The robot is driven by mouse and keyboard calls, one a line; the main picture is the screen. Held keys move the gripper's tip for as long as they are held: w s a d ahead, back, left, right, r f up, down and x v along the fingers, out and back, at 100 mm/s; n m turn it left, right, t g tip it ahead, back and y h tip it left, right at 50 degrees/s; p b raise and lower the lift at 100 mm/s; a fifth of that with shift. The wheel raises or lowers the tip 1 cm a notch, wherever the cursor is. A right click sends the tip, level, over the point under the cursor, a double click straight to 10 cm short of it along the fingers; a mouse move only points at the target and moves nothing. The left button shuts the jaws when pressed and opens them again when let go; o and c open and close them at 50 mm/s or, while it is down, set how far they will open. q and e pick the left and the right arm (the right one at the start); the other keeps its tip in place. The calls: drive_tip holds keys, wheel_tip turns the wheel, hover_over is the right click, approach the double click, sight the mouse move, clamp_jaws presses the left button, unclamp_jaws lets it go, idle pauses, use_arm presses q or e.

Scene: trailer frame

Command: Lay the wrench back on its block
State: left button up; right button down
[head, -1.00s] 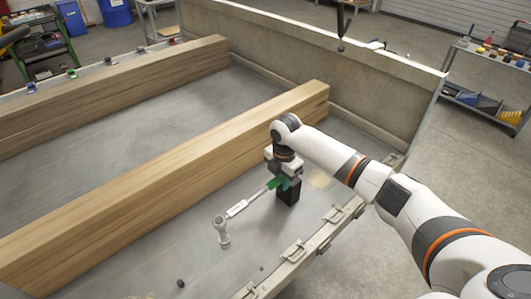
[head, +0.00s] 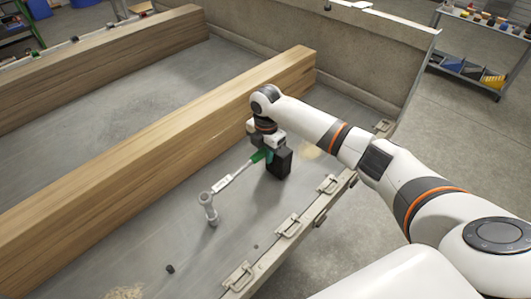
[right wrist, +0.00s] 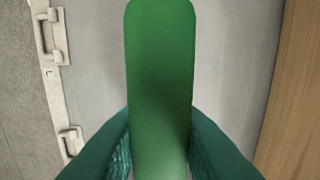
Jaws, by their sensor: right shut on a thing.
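The wrench has a green handle (head: 259,155), a silver shaft (head: 236,175) and a head with a socket part pointing down (head: 208,208). My right gripper (head: 265,148) is shut on the green handle, which also shows between its teal fingers (right wrist: 160,140) in the right wrist view. The shaft points left and toward the camera. I cannot tell whether the socket end touches the floor. My left gripper is not in view.
A long wooden beam (head: 150,165) runs close behind the gripper, with a second beam (head: 90,75) farther back. The trailer edge has metal latches (head: 288,225) at the front. A small dark piece (head: 170,268) lies on the floor near sawdust (head: 125,293). The floor around the wrench head is mostly clear.

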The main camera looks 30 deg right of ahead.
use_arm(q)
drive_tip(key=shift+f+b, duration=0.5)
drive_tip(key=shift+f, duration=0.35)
use_arm(e)
drive_tip(key=shift+f, duration=0.65)
use_arm(q)
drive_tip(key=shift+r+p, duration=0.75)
drive_tip(key=shift+p, duration=0.05)
use_arm(e)
drive_tip(key=shift+s+f, duration=0.1)
drive_tip(key=shift+s, duration=0.3)
drive_tip(key=c, duration=1.1)
unclamp_jaws()
